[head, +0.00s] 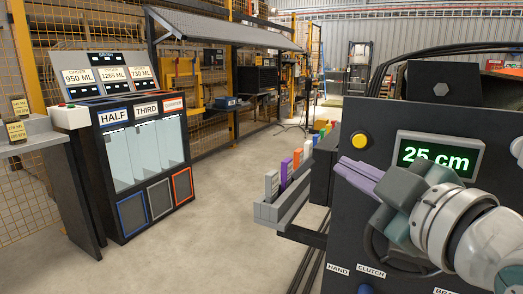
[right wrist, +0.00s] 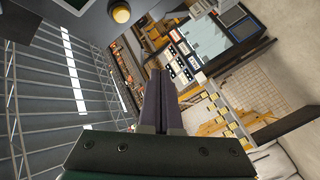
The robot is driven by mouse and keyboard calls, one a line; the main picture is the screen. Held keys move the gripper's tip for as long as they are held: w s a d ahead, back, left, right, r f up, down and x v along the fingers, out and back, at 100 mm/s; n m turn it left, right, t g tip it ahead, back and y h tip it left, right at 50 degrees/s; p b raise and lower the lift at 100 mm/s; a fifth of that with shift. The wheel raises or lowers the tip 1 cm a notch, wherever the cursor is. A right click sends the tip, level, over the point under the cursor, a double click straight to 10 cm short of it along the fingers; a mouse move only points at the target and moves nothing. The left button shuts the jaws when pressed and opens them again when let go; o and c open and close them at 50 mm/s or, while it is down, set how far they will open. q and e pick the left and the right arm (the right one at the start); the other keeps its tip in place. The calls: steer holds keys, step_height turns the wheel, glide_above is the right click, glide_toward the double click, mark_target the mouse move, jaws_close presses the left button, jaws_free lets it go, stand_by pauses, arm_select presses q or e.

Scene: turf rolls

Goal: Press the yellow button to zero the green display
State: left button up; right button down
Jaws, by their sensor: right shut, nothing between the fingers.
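The yellow button (head: 360,140) sits on the dark front panel of a machine at the right of the head view. The green display (head: 438,156) is to its right and reads "25 cm". My right gripper (head: 348,168) is shut and empty, its purple-grey fingers a little below the button and apart from it in the picture. In the right wrist view the button (right wrist: 121,13) shows at the top, above and left of the shut fingertips (right wrist: 160,72). The edge of the display (right wrist: 75,4) shows at the top left. My left gripper is not in view.
A handwheel (head: 385,258) and labels "HAND" and "CLUTCH" are low on the panel. A grey tray (head: 270,212) with coloured blocks stands left of the machine. A dark cabinet (head: 140,165) marked "HALF" and "THIRD" stands further left. The floor between is clear.

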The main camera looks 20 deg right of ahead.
mark_target(360, 141)
steer(key=shift+s+d, duration=0.1)
steer(key=shift+s, duration=0.05)
steer(key=w+d+b, duration=0.1)
steer(key=w+d, duration=0.2)
steer(key=w+d+b, duration=0.1)
steer(key=w+d, duration=0.1)
steer(key=d, duration=0.1)
steer(key=shift+w+d+b, duration=0.3)
steer(key=shift+w+b, duration=0.05)
steer(key=shift+w, duration=0.05)
steer(key=shift+w+d, duration=0.15)
stand_by(2.0)
steer(key=shift+w+d, duration=0.15)
steer(key=shift+d, duration=0.05)
